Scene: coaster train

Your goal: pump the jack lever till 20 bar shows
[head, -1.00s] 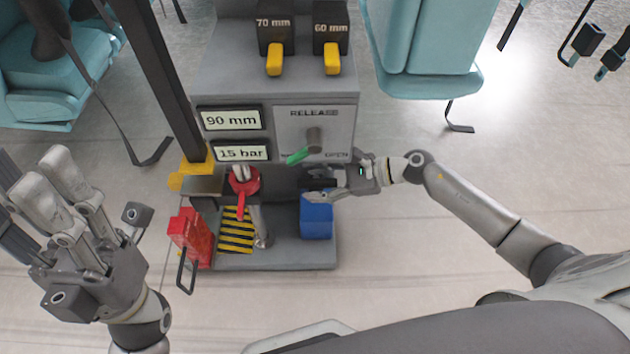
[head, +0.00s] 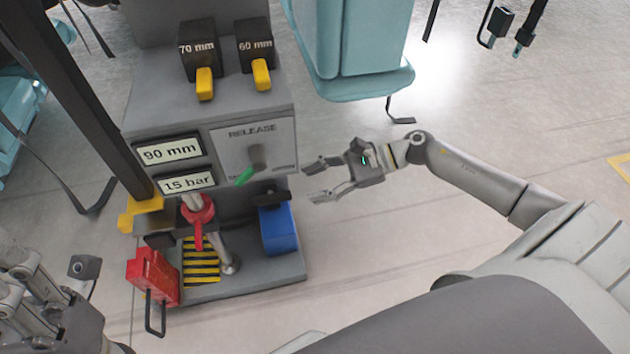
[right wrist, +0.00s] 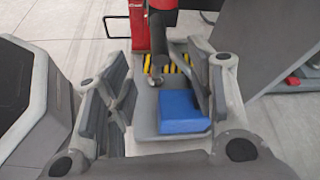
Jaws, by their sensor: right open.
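The pressure display (head: 187,183) on the grey jack console reads 15 bar. The display above it (head: 170,151) reads 90 mm. A dark bar (head: 270,197) sticks out at the console's right, above a blue block (head: 279,230); I cannot tell for sure that it is the jack lever. My right gripper (head: 313,180) is open and empty, to the right of the bar and apart from it. In the right wrist view its fingers (right wrist: 162,100) are spread, with the blue block (right wrist: 183,111) beyond them. My left gripper (head: 22,275) is partly cut off at lower left.
A red ring-shaped part (head: 198,215) and a red box (head: 151,278) are at lower left. Blocks marked 70 mm (head: 199,50) and 60 mm (head: 256,47) stand on top.

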